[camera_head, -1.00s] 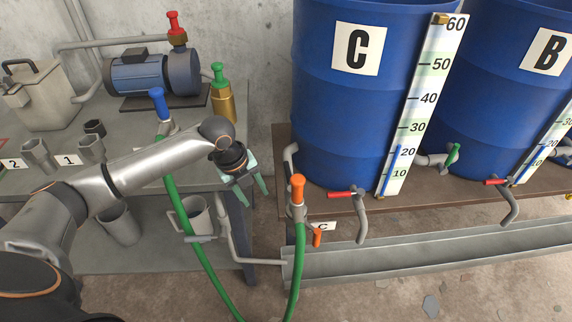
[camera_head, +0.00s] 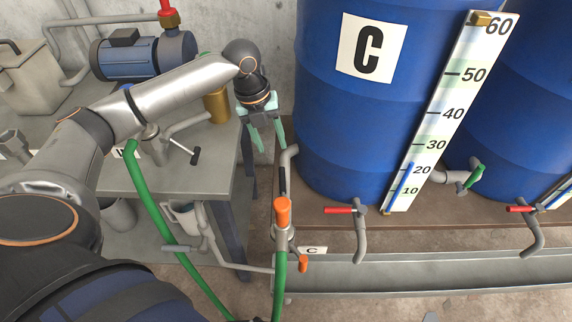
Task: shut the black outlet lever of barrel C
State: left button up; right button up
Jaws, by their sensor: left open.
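Barrel C (camera_head: 330,125) is the blue drum with the C label, right of centre. A grey outlet pipe (camera_head: 290,153) leaves its left side and bends down. A narrow black piece, seemingly the outlet lever (camera_head: 283,179), stands roughly upright along this pipe, above an orange handle (camera_head: 283,211); its lower end is hard to make out. My left gripper (camera_head: 269,149) is open and empty, with its teal fingers pointing down. In the picture it is just above and left of the black piece; I cannot tell whether they touch. My right gripper is out of view.
A red-handled tap (camera_head: 345,210) is on barrel C's front, above a metal trough (camera_head: 400,270). A green hose (camera_head: 160,210) hangs by the table (camera_head: 215,170). A black T-handle (camera_head: 190,153) and a brass fitting (camera_head: 217,107) are under or beside my left arm.

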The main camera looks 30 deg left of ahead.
aim_at(281, 176)
pick_arm(q)
jog(key=f+b, duration=0.1)
jog(key=f, duration=0.2)
jog(key=d+f, duration=0.1)
jog(key=f, duration=0.3)
jog(key=f+b, duration=0.1)
jog(key=f, duration=0.2)
jog(key=shift+w+d+f+b, duration=0.25)
jog(key=shift+w+d+b, duration=0.05)
jog(key=shift+w+d, duration=0.1)
jog(key=shift+w+f, duration=0.1)
jog(key=shift+f, duration=0.45)
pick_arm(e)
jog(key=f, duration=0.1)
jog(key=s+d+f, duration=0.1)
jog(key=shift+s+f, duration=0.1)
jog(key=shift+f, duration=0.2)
pick_arm(q)
grip_shut()
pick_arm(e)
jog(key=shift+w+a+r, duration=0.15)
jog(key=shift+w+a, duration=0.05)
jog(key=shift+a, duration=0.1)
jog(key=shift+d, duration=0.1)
